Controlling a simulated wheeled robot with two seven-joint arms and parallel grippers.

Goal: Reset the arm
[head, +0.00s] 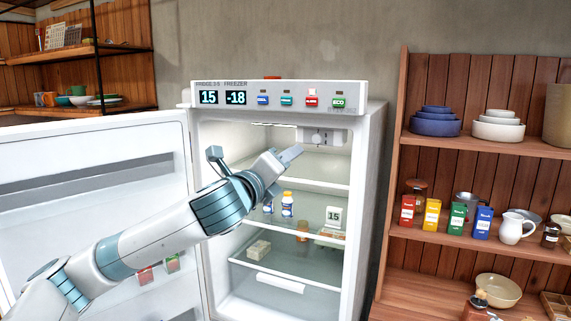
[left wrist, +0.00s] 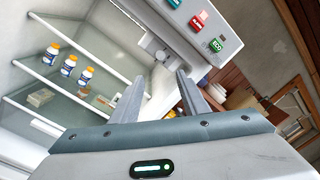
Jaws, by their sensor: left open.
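My left arm reaches in from the left in the head view, across the open front of the fridge (head: 369,180). My left gripper (head: 293,153) is at the upper part of the fridge opening, below the control panel (head: 270,96). In the left wrist view the two fingers (left wrist: 158,97) stand apart with nothing between them, so it is open and empty. They point toward the panel's underside and the fridge's right edge. The panel reads 15 and -18 and has several coloured buttons. My right gripper is in neither view.
The fridge door (head: 90,190) stands open at left, behind my arm. Shelves inside hold bottles (head: 287,204), a small box (head: 258,249) and a sign reading 15 (head: 333,216). A wooden shelf unit (head: 404,130) with bowls, coloured boxes and a jug (head: 512,229) stands right.

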